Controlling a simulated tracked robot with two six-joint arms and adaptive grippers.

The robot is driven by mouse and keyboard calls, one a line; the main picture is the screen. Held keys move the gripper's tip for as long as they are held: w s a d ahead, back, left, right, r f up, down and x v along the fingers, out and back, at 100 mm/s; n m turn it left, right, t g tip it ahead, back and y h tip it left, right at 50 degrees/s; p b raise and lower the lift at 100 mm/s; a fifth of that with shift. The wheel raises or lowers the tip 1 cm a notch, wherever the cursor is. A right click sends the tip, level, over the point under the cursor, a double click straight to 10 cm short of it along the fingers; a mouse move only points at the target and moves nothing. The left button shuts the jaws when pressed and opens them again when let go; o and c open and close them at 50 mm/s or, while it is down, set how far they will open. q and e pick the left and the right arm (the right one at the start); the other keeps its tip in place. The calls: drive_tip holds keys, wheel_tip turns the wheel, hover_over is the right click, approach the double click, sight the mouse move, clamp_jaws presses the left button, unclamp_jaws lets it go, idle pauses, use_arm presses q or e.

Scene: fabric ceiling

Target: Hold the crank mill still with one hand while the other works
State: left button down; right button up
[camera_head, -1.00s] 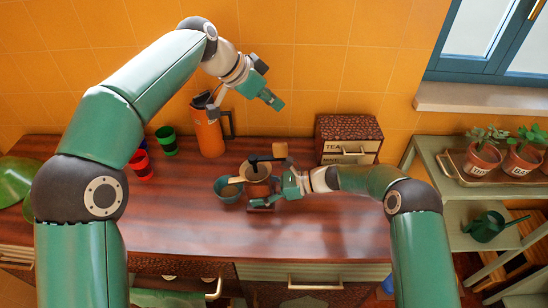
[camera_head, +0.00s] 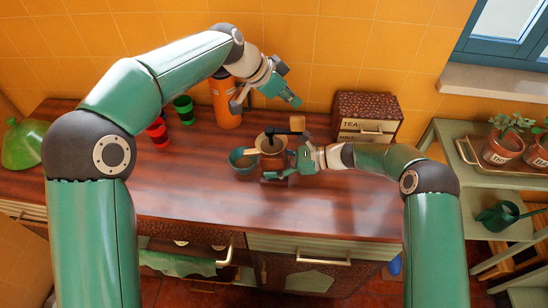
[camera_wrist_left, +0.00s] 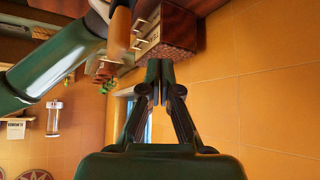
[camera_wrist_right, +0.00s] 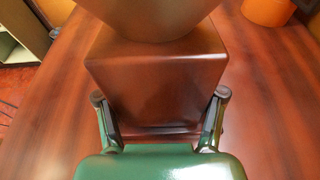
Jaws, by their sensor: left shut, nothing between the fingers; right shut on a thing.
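The crank mill (camera_head: 272,160) stands on the wooden counter, a brown box-like body with a tan bowl-shaped top and a dark crank arm ending in a wooden knob (camera_head: 298,122). My right gripper (camera_head: 289,166) is shut on the mill's body from the right; the right wrist view shows its fingers on both sides of the brown body (camera_wrist_right: 158,85). My left gripper (camera_head: 292,99) is shut and empty, above and behind the mill, apart from the knob. The left wrist view shows its closed fingers (camera_wrist_left: 160,75), with the wooden knob apparently at upper left (camera_wrist_left: 121,30).
An orange flask (camera_head: 226,105), red cup (camera_head: 157,134) and green cup (camera_head: 184,110) are farther left. A tea chest (camera_head: 367,112) stands behind right. The counter's front is clear.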

use_arm(q)
drive_tip(key=shift+f, duration=1.1)
idle(0.6)
wheel_tip(320, 180, up, 9)
idle(1.3)
drive_tip(key=shift+s+d, duration=0.1)
idle(0.3)
wheel_tip(320, 180, down, 9)
idle(0.9)
drive_tip(key=shift+s, duration=0.1)
idle(1.0)
